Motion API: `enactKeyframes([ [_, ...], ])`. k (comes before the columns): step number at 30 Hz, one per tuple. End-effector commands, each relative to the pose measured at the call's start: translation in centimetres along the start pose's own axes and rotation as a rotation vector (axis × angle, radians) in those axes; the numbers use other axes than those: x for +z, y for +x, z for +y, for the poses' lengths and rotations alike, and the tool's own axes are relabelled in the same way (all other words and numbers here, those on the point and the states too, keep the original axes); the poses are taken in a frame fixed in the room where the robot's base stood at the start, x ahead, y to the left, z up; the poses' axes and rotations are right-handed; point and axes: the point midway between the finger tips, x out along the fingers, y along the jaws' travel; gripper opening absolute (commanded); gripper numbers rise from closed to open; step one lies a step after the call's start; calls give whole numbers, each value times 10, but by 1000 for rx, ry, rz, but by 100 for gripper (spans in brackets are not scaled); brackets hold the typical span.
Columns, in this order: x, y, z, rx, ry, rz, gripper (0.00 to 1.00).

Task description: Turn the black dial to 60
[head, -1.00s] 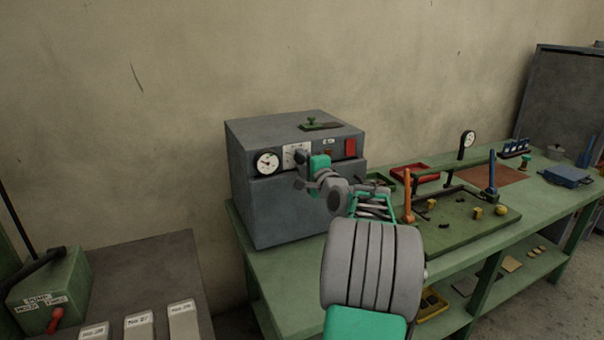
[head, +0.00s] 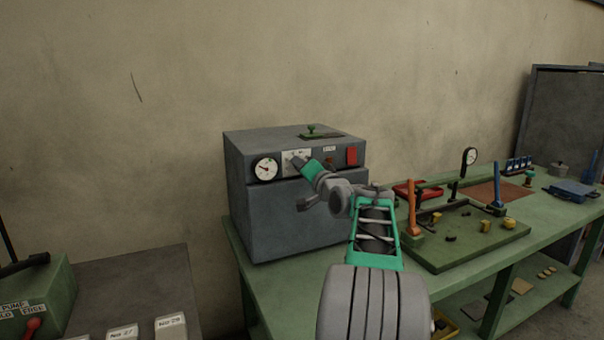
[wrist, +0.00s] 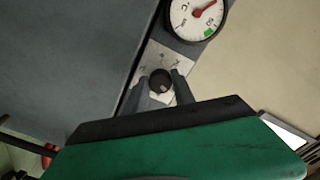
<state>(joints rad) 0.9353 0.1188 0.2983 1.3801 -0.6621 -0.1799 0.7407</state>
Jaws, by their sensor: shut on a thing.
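The black dial (wrist: 161,81) sits on a pale scale plate (wrist: 176,56) on the front of a grey box-shaped machine (head: 290,215). In the wrist view my gripper (wrist: 162,85) has one finger on each side of the dial and is shut on it. In the head view my gripper (head: 298,162) reaches the plate and hides the dial. The scale marks are too small to read. A round white gauge (head: 265,169) is left of the plate; it also shows in the wrist view (wrist: 208,14), with a red needle and a green patch.
A red switch (head: 351,156) is on the machine's front at the right. A green handle (head: 312,131) is on its top. A green tray (head: 470,250) with an orange post and small parts lies on the green bench (head: 540,212) to the right.

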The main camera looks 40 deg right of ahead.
Motion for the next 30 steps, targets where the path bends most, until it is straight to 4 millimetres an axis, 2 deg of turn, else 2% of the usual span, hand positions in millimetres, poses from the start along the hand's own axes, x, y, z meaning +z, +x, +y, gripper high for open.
enactKeyframes([
  [14,0,0,0,0,-15,-1,0],
  [15,0,0,0,0,-15,-1,32],
  [23,0,0,0,0,-14,0,52],
  [30,-1,-2,0,1,-15,1,52],
])
